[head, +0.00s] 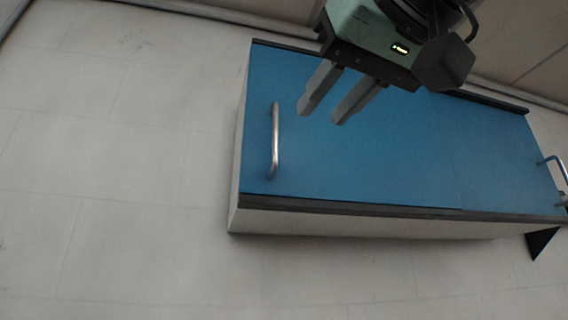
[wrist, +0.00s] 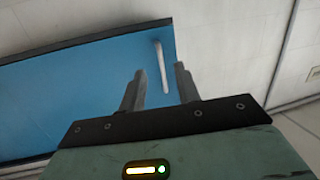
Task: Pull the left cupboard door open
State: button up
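The low cupboard has a blue front; its left door (head: 330,165) is closed, lying flush with the rest. A silver bar handle (head: 275,140) stands near that door's left edge. My gripper (head: 320,116) is in front of the left door, to the right of the handle in the head view. Its two fingers are apart with nothing between them. In the wrist view the handle (wrist: 161,67) shows beyond the fingertips (wrist: 159,69), in line with the gap between them. The handle looks apart from both fingers.
The right door (head: 480,150) is also closed, with its own handle (head: 555,165) near the right edge. Dark edge strips border the cupboard. Pale tiled floor (head: 120,140) is clear to the left. A small black wedge-shaped thing (head: 541,243) shows at the lower right.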

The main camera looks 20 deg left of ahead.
notch_tip(320, 180, up, 5)
jog(key=s+d+y, duration=0.1)
jog(key=d, duration=0.1)
jog(key=t+p, duration=0.1)
jog(key=p, duration=1)
send_near(277, 127)
jog(key=shift+m, duration=0.3)
jog(key=x, duration=0.9)
grip_shut()
